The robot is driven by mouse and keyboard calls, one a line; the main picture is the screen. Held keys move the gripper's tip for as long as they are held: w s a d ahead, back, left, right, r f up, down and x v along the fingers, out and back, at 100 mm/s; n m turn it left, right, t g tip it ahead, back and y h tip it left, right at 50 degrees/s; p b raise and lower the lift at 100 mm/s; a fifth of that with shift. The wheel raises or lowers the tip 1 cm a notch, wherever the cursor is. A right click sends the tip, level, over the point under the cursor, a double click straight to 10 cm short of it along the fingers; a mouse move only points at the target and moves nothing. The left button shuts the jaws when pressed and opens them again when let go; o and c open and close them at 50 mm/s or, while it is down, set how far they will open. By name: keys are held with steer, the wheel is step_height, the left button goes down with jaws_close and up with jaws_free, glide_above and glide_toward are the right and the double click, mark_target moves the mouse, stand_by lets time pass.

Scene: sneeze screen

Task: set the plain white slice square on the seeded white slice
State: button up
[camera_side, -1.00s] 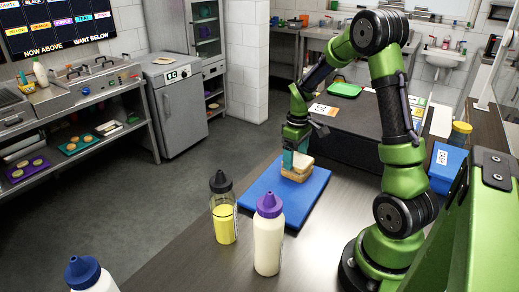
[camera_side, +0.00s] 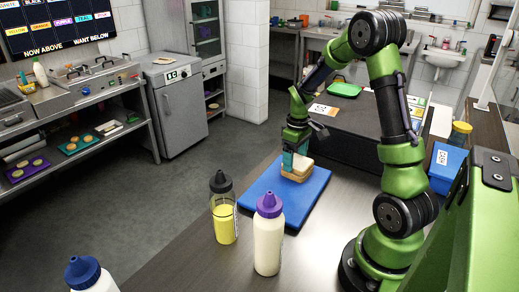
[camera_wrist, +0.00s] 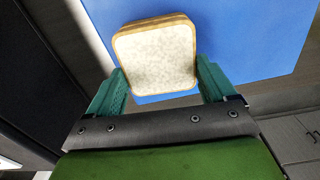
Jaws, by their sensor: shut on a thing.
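A pale slice with a brown crust (camera_wrist: 155,55) is between the two teal fingers of my gripper (camera_wrist: 160,72) in the wrist view. My gripper is shut on this slice, taken to be the plain white one. In the side view my gripper (camera_side: 296,163) points down at the bread over the blue board (camera_side: 262,197). A lower slice (camera_side: 296,178) shows beneath the held one, on the board. Its crust edge shows a little past the top slice in the wrist view. Its face is hidden, so its seeds cannot be seen. The two look closely stacked; I cannot tell whether they touch.
A bottle with yellow contents and a black cap (camera_side: 223,212) and a white bottle with a purple cap (camera_side: 268,235) stand near the board's front. A blue box (camera_side: 449,168) is at the right. The board around the bread is clear.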

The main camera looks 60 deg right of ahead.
steer(key=shift+f, duration=0.35)
steer(key=o, duration=0.8)
steer(key=shift+o, duration=0.2)
step_height(320, 180, up, 17)
